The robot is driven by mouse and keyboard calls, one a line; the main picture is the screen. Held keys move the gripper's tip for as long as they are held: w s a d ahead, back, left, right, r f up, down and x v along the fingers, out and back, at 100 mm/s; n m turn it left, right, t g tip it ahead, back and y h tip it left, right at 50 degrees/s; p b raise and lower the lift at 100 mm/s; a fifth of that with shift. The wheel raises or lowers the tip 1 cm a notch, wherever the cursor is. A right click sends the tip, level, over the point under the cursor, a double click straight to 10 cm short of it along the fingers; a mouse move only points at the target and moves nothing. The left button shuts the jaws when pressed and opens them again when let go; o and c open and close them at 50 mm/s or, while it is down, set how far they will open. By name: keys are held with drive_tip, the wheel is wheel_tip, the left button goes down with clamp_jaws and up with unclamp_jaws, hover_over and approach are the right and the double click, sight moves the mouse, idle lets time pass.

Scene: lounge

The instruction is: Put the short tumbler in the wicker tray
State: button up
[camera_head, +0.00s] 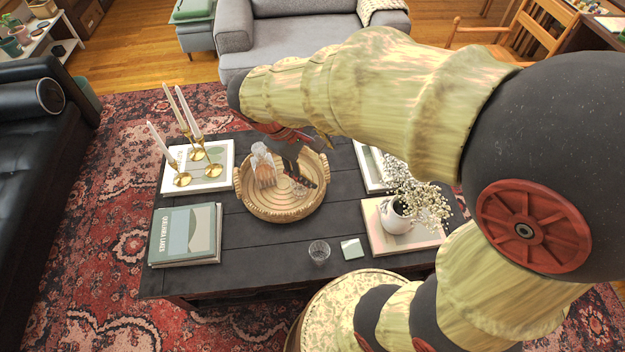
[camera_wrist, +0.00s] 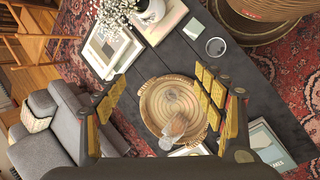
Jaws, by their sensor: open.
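The short tumbler (camera_head: 319,252) is a small clear glass standing on the dark coffee table near its front edge, beside a pale green coaster. In the wrist view the tumbler (camera_wrist: 215,47) shows at upper right. The round wicker tray (camera_head: 280,214) lies mid-table; it also shows in the wrist view (camera_wrist: 145,103). A clear glass vessel and a tan hand-shaped object (camera_head: 265,178) are in the tray's left part. My gripper (camera_head: 303,172) is above the tray, open and empty. In the wrist view my gripper (camera_wrist: 161,94) has its fingers wide apart, away from the tumbler.
Brass candlesticks (camera_head: 196,153) stand on a book at the back left. A green book (camera_head: 185,234) lies at the front left. A white vase with flowers (camera_head: 396,215) stands on a book at right. Bare table (camera_head: 265,255) lies left of the tumbler.

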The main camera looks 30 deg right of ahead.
drive_tip(key=s+a+r+m+t+y, duration=0.4)
drive_tip(key=s+a+r+t+y, duration=0.1)
drive_tip(key=s+a+r, duration=0.2)
drive_tip(key=s+r, duration=0.1)
drive_tip(key=s, duration=0.1)
drive_tip(key=shift+s+r+m+t, duration=0.2)
drive_tip(key=shift+s+m+t, duration=0.15)
drive_tip(key=shift+m+t, duration=0.05)
